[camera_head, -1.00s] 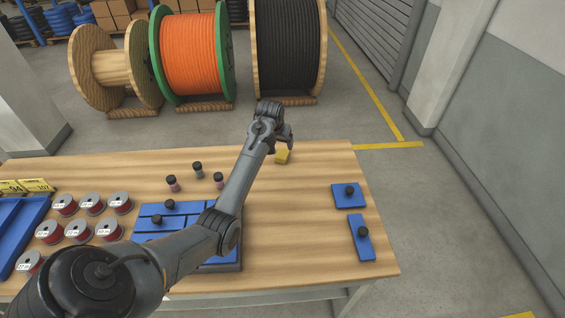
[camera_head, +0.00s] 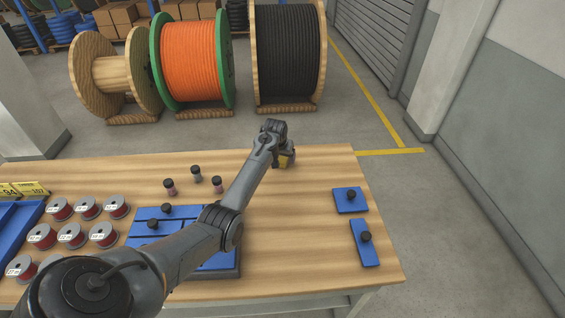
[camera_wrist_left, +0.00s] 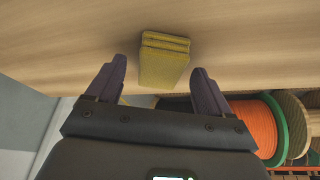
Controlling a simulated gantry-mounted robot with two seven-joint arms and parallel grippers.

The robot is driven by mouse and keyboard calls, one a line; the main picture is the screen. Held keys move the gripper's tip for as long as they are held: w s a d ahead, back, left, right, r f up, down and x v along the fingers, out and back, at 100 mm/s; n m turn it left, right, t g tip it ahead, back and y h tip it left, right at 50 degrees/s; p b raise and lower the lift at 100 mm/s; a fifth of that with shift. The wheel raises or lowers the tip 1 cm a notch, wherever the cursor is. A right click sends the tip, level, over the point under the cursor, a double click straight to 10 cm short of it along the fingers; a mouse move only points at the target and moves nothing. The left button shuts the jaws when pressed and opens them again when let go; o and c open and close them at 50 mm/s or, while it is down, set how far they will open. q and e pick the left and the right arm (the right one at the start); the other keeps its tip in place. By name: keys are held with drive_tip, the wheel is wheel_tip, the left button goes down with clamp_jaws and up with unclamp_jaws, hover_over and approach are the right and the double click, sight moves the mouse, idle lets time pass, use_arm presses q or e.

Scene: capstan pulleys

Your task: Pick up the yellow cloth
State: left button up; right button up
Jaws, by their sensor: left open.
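The yellow cloth (camera_wrist_left: 163,62) is a small folded stack lying on the wooden table (camera_head: 310,215). In the left wrist view it sits between and just ahead of the two dark fingers. My left gripper (camera_wrist_left: 157,85) is open, with a finger on either side of the cloth's line and visible space between each finger and the cloth. In the head view the left gripper (camera_head: 286,160) is low over the table near its back edge, and mostly hides the cloth (camera_head: 284,161). My right gripper is not in view.
Several red-wound spools (camera_head: 72,234) and a blue tray (camera_head: 15,240) stand at the left. Small dark-capped pieces (camera_head: 196,174) stand nearby. Two blue plates with black knobs (camera_head: 350,199) lie at the right. The table's middle right is clear.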

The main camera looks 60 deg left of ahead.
sight(282, 158)
use_arm(q)
drive_tip(key=shift+f, duration=0.15)
drive_tip(key=c, duration=1.2)
drive_tip(key=shift+r, duration=0.6)
wheel_tip(282, 158, up, 3)
drive_tip(key=shift+w+r+p, duration=0.1)
drive_tip(key=shift+r+p, duration=0.1)
drive_tip(key=shift+p, duration=0.5)
drive_tip(key=w+d+r, duration=0.1)
drive_tip(key=d+r, duration=0.1)
drive_tip(key=d, duration=0.1)
drive_tip(key=w+d+r+p, duration=0.1)
drive_tip(key=d+r, duration=0.1)
drive_tip(key=d, duration=0.2)
drive_tip(key=w+d+r+p, duration=0.1)
drive_tip(key=d+r, duration=0.1)
drive_tip(key=d, duration=0.2)
drive_tip(key=shift+w+r, duration=0.2)
drive_tip(key=shift+w, duration=0.05)
